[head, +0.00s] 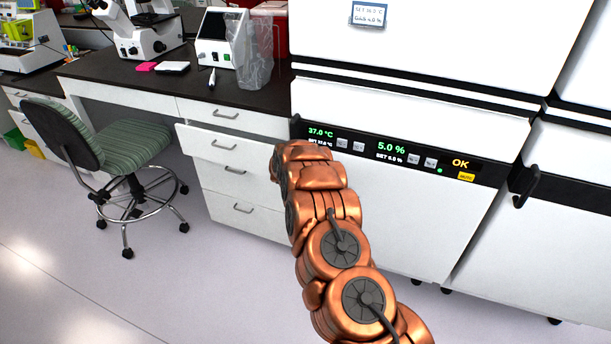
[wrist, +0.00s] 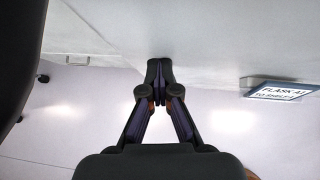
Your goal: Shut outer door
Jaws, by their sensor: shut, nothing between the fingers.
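The lower incubator's white outer door (head: 430,220) shows in the head view, below a black control panel (head: 385,150) reading 37.0 °C and 5.0 %. The door looks about in line with the unit's front, but I cannot tell whether it is fully shut. My arm crosses in front of its left part and hides my gripper in the head view. In the wrist view my gripper (wrist: 159,80) is shut and empty, its tips at or near a pale white surface (wrist: 220,35). Contact cannot be told.
A label reading "FLASK A1 TO SHELF" (wrist: 282,91) is at the right of the wrist view. White drawers (head: 235,150) stand left of my arm, one jutting out slightly. A green chair (head: 130,145) stands further left. The floor (head: 170,280) in front is clear.

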